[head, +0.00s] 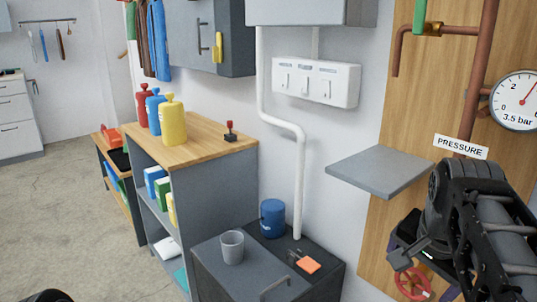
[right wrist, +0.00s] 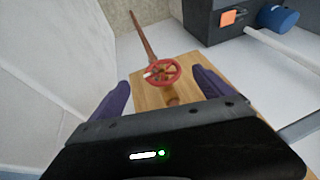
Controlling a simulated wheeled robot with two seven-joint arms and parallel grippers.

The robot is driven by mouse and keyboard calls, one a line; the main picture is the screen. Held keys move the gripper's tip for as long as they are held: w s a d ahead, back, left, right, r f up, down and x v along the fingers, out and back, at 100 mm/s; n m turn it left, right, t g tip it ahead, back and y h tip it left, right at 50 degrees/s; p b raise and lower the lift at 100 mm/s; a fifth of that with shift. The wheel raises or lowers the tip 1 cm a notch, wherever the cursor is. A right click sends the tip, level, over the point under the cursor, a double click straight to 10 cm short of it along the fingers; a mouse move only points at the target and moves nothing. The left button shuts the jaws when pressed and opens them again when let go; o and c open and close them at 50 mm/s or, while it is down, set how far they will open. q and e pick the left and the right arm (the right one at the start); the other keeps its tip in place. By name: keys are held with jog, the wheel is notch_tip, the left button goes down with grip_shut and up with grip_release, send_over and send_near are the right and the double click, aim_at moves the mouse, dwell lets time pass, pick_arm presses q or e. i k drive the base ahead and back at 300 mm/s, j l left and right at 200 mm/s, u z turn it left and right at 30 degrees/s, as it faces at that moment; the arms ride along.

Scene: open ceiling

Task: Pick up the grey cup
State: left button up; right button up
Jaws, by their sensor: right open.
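The grey cup (head: 232,247) stands upright on top of a low dark grey cabinet (head: 215,270), near its left side. My right gripper (head: 408,245) is well to the right of the cup, in front of the wooden panel and close to a red valve wheel. In the right wrist view my right gripper (right wrist: 160,92) has its two purple fingers spread wide, with nothing between them. The cup does not show in the right wrist view. My left gripper is not in view.
A blue canister (head: 272,218) and an orange object (head: 308,264) are on the cabinet right of the cup. The red wheel (head: 412,284) also shows in the right wrist view (right wrist: 163,73). A wood-topped bench (head: 200,140) stands behind.

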aim_at(232, 243)
jog(key=k+j, duration=0.75)
jog(key=j, duration=0.1)
